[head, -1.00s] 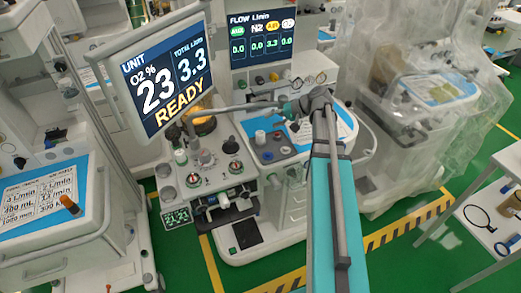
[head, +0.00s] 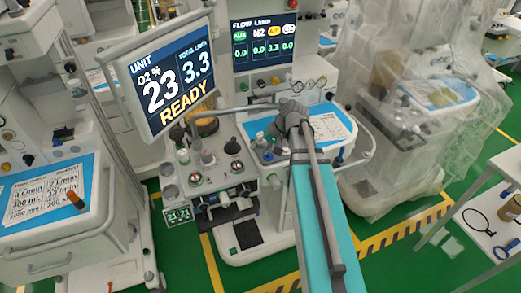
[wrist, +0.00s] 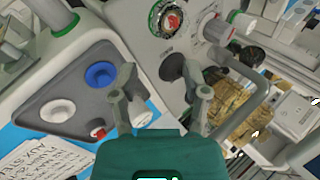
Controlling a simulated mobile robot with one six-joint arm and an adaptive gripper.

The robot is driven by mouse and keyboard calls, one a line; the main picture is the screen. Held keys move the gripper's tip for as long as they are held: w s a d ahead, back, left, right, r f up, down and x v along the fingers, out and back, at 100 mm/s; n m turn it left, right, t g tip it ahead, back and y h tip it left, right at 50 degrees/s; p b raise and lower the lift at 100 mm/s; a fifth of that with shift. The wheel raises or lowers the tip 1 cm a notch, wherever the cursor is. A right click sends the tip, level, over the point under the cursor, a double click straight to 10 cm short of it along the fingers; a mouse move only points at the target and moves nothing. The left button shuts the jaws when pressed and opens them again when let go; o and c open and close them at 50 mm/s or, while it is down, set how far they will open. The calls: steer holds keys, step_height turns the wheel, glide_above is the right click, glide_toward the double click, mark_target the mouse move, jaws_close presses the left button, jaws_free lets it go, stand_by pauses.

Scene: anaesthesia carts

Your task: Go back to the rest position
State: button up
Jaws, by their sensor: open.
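My gripper (wrist: 164,92) is open in the wrist view, its two grey fingers apart with nothing between them. In the head view my arm reaches up to the anaesthesia cart (head: 240,215) in the middle.
A tilted screen (head: 165,80) reading READY and a second flow screen (head: 264,42) stand close to the arm. A plastic-covered cart (head: 420,110) is on the right, and a white table (head: 490,215) at the far right. Green floor with striped tape is clear in front.

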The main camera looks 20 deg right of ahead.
steer(key=shift+s+a+f, duration=0.1)
steer(key=shift+s+a, duration=0.05)
stand_by(0.5)
steer(key=s+a+f+n+g+h, duration=0.2)
steer(key=s+a+h, duration=0.4)
steer(key=s, duration=0.3)
steer(key=shift+s+a+f+n+h, duration=0.4)
steer(key=shift+a+f+n, duration=0.1)
steer(key=shift+a, duration=0.1)
stand_by(2.3)
